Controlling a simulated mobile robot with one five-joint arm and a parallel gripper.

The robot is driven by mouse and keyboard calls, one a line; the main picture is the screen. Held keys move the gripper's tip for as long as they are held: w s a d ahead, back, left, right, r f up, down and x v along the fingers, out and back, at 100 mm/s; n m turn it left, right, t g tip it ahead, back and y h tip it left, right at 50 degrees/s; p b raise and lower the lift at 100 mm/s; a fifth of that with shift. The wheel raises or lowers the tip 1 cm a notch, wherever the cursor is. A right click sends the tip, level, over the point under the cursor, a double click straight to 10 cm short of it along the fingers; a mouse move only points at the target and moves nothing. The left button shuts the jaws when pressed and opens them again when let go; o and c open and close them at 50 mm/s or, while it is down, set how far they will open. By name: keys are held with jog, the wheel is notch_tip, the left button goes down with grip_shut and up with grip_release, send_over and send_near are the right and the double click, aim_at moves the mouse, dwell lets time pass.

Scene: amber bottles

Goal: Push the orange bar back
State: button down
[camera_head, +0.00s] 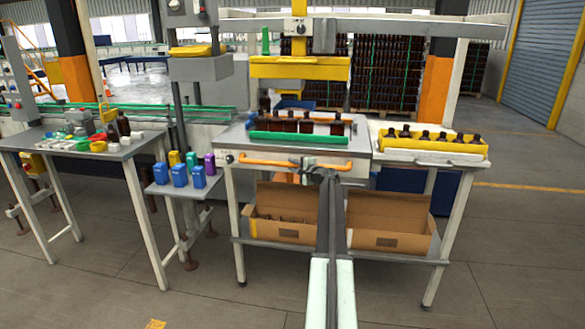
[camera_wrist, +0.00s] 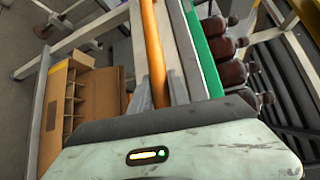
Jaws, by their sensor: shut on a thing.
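The orange bar (camera_head: 270,162) runs across the front edge of the machine table in the head view. It also shows in the wrist view (camera_wrist: 152,45), running away from my gripper. My gripper (camera_head: 318,174) is at the right part of the bar. In the wrist view my gripper's fingers (camera_wrist: 150,93) are closed around the bar's near part. The exact contact is partly hidden by the gripper body.
A green bar (camera_head: 290,137) with amber bottles behind it lies on the table. A yellow crate (camera_head: 435,149) of bottles stands to the right. Two cardboard boxes (camera_head: 283,228) sit on the lower shelf. A side table (camera_head: 90,150) with small items stands at left.

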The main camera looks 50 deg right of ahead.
jog(key=shift+w+d+r, duration=0.1)
jog(key=shift+d, duration=0.2)
jog(key=c, duration=1.3)
grip_release()
jog(key=shift+o, duration=0.2)
jog(key=shift+a, duration=0.1)
jog(key=shift+s+a, duration=0.1)
jog(key=shift+s, duration=0.35)
jog(key=p+v, duration=0.1)
jog(key=v, duration=0.6)
jog(key=shift+w, duration=0.1)
